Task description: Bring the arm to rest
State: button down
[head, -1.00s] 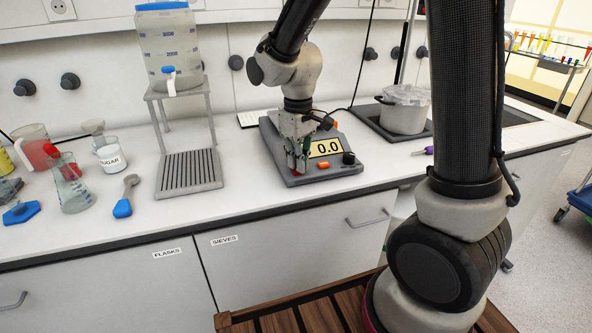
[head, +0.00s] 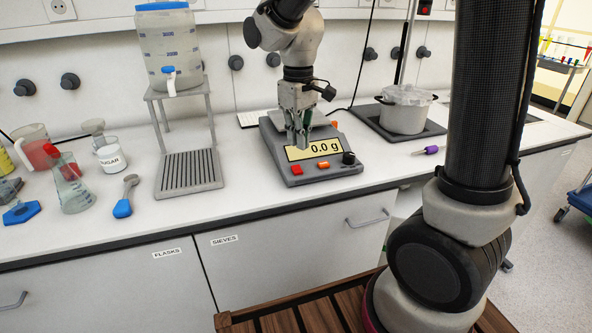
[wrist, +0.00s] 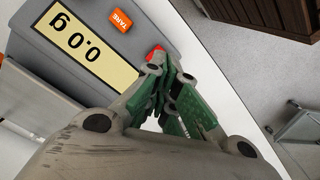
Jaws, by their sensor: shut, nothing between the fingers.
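My gripper (head: 299,140) hangs above the front left of the bench scale (head: 325,164), pointing down. Its fingers are shut with nothing between them. In the wrist view the green-padded fingers (wrist: 172,108) meet near the scale's red button (wrist: 156,54). I cannot tell how far above the scale the fingertips are. The display (head: 314,149) reads 0.0 g. The scale's pan is partly hidden behind my gripper.
A water dispenser (head: 168,48) on a metal stand is left of the scale. A pot (head: 404,110) stands at the right. A purple-ended tool (head: 428,150), a spoon (head: 125,196), a flask (head: 70,186) and a sugar beaker (head: 109,155) lie or stand on the counter. The counter front is clear.

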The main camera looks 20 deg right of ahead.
jog(key=s+d+r+m+t, duration=0.2)
jog(key=s+d+r+m, duration=0.1)
jog(key=s+d, duration=0.4)
jog(key=s+d+r+m+t, duration=0.2)
jog(key=s+d+r, duration=0.3)
jog(key=s+d, duration=0.3)
jog(key=s+m, duration=0.1)
jog(key=s, duration=0.3)
jog(key=shift+r, duration=0.2)
dwell(1.1)
